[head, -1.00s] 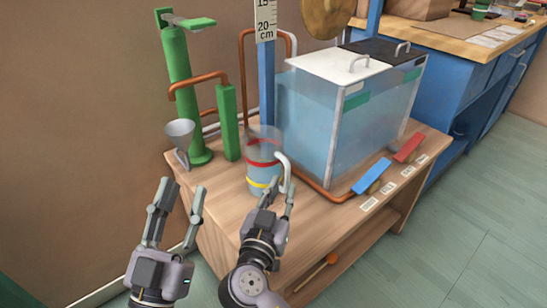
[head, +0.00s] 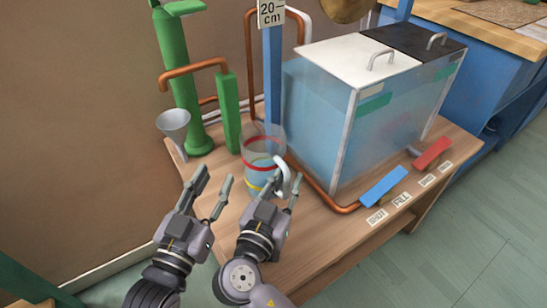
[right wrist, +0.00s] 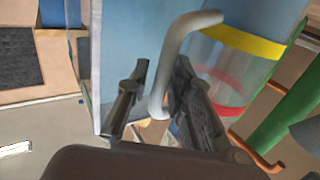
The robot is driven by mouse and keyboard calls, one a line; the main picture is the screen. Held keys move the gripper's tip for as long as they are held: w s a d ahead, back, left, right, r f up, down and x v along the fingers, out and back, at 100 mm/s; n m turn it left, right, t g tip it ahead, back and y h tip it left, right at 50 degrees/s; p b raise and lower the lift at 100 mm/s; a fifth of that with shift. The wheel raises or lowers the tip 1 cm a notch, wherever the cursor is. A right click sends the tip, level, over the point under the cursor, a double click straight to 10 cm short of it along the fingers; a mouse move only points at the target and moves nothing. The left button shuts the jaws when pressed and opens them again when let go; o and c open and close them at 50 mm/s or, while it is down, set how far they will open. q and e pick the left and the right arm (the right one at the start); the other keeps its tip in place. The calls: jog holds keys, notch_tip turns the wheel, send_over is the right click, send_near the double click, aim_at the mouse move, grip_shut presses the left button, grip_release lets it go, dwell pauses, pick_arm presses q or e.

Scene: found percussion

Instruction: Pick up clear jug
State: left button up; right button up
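The clear jug (head: 262,148) stands upright on the wooden table, with a red band, a yellow band and a white handle (head: 283,176) on its right side. My right gripper (head: 281,193) is at the handle, fingers open. In the right wrist view, the handle (right wrist: 172,62) passes between the two spread fingers of this gripper (right wrist: 152,95), close to one of them; I cannot tell if it touches. The jug (right wrist: 232,68) shows beside it. My left gripper (head: 214,188) is open and empty, in front of and left of the jug.
A grey funnel (head: 173,121) and green pump (head: 176,80) stand left of the jug. The water tank (head: 345,125) with white and black lids is close on the right. Blue (head: 384,186) and red (head: 433,153) pedals line the table's front.

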jog(key=shift+s+a, duration=0.1)
jog(key=shift+s, duration=0.05)
grip_shut()
jog(key=shift+r, duration=0.15)
dwell(0.5)
